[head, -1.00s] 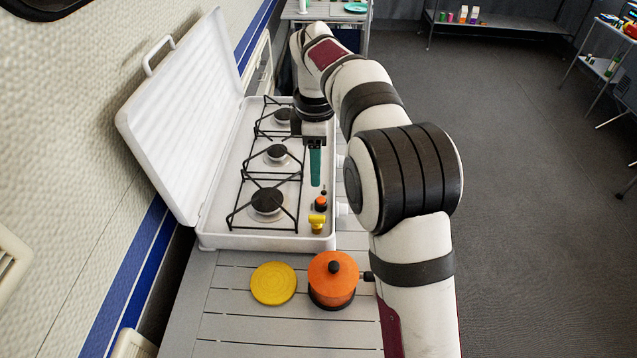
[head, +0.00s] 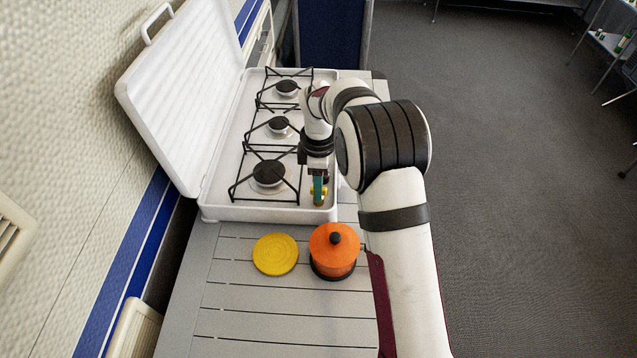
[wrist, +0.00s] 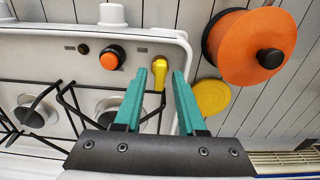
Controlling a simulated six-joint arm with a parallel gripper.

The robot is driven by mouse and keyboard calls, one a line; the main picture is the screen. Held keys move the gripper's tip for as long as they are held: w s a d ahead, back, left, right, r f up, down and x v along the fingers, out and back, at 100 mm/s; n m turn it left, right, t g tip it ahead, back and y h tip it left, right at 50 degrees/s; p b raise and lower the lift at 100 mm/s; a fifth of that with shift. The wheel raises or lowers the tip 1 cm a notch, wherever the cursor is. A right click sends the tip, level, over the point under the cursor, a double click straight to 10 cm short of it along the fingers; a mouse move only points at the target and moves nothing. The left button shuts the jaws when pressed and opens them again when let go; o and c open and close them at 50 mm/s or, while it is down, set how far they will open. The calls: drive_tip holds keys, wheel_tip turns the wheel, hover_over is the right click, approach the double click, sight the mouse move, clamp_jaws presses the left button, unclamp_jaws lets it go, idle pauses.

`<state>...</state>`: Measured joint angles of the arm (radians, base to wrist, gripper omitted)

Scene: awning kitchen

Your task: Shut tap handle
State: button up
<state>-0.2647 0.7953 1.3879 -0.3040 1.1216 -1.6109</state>
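The yellow tap handle (wrist: 158,72) is on the front panel of the white gas stove, near its corner. My gripper (wrist: 160,82) is open, and its two teal fingers show on either side of the handle in the wrist view. I cannot tell whether either finger touches it. In the head view my gripper (head: 318,192) points down over the handle. It hides most of the handle, and only bits of yellow show beside the finger.
An orange knob (wrist: 108,60) is beside the handle. Black pan supports (head: 268,172) cover the burners. The white lid (head: 185,95) stands open on the left. An orange pot (head: 334,248) and a yellow disc (head: 275,254) are on the slatted table in front of the stove.

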clamp_jaws()
drive_tip(key=m, duration=0.4)
drive_tip(key=shift+m, duration=0.3)
drive_tip(key=m, duration=0.4)
drive_tip(key=shift+m, duration=0.3)
drive_tip(key=m, duration=0.4)
drive_tip(key=shift+m, duration=2.4)
